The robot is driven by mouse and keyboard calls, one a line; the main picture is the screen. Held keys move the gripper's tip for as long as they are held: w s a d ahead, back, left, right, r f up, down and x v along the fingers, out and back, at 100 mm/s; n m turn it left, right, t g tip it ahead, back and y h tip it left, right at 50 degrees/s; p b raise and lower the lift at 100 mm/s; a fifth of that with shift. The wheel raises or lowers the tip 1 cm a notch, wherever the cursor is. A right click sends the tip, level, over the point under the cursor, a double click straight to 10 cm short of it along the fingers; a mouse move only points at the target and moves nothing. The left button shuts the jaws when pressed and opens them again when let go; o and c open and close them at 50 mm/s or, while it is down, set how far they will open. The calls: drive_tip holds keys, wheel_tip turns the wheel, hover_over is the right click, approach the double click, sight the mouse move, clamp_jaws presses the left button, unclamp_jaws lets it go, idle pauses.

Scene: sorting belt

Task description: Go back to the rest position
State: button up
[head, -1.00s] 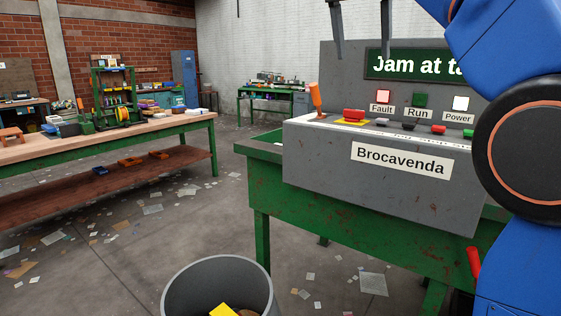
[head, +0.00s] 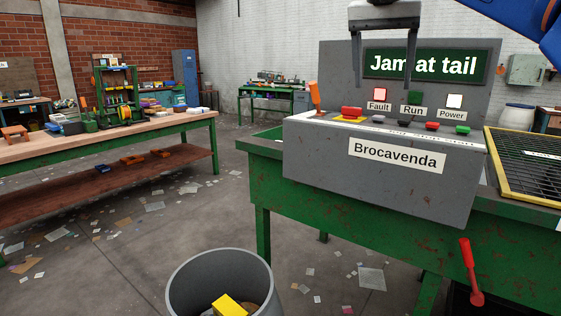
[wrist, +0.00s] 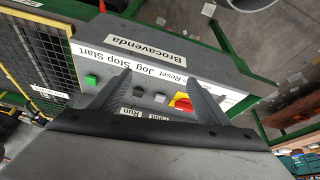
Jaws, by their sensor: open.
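My gripper (head: 383,62) is open and empty. In the head view it hangs above the grey control box (head: 310,155) labelled Brocavenda, with its fingers in front of the green "Jam at tail" display (head: 425,65). In the wrist view my gripper's two dark fingers (wrist: 152,98) are spread apart, with the box's row of buttons beyond them. The fingers appear apart from the buttons. The Fault lamp (head: 380,95) glows red and the Power lamp (head: 454,101) glows white; the Run lamp (head: 414,98) looks dark green.
A red button (head: 351,112) on a yellow plate and an orange lever (head: 314,97) stand on the box's left. A yellow-edged mesh (head: 530,165) lies right. A grey bin (head: 190,290) stands on the floor in front. A workbench (head: 180,125) stands left, across open floor.

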drive_tip(key=s+d+f+n, duration=0.1)
drive_tip(key=s+d+f, duration=0.1)
drive_tip(key=s+f, duration=0.6)
drive_tip(key=s+d+f+n+y, duration=0.1)
drive_tip(key=s+f, duration=0.7)
drive_tip(key=f, duration=1.4)
drive_tip(key=s+d+f+n+t+y, duration=0.1)
drive_tip(key=s+d+f+n, duration=0.2)
drive_tip(key=s+f, duration=0.6)
wheel_tip(320, 180, down, 6)
drive_tip(key=shift+d+r, duration=0.1)
drive_tip(key=shift+d, duration=0.45)
